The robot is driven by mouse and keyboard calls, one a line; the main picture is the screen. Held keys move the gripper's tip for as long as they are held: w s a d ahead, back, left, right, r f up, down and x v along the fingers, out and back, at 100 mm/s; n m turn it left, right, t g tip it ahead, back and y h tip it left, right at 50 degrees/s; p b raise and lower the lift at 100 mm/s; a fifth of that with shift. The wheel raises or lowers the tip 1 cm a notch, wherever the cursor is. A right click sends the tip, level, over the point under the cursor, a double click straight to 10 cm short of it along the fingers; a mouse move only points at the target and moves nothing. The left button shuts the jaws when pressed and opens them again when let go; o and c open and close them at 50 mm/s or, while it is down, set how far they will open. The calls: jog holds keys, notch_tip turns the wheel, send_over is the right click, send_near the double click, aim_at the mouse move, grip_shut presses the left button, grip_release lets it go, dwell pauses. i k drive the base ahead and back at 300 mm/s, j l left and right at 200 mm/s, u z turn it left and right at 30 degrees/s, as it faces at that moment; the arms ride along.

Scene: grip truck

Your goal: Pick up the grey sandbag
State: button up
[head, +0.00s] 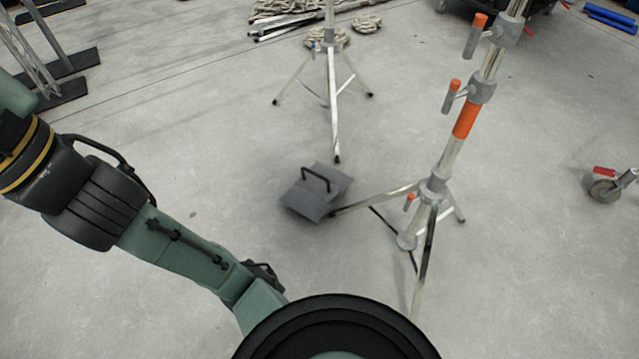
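The grey sandbag (306,203) lies on the concrete floor near the middle of the head view. It looks like two flat panels with a dark handle standing up between them. The foot of a silver stand (432,190) with orange bands reaches the bag's right edge; I cannot tell whether they touch. My arm runs from the bottom middle to the left edge of the view, well to the left of the sandbag. My gripper is not in view, so its opening and what it may hold are hidden.
A second tripod stand (331,85) stands just behind the sandbag. Coiled rope (290,8) and poles lie at the back. A caster wheel (605,189) is at the right edge, and dark-footed frames (62,92) are at the upper left. Floor left of the bag is clear.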

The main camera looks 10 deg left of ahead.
aim_at(312, 197)
jog(key=i+j+z, duration=0.2)
jog(key=j, duration=0.2)
jog(key=i+j+z, duration=0.2)
jog(key=j, duration=0.2)
jog(key=j+z, duration=0.2)
jog(key=j, duration=0.2)
jog(key=i+j+z, duration=0.4)
jog(key=i+j, duration=0.15)
jog(key=j, duration=0.2)
jog(key=i, duration=0.15)
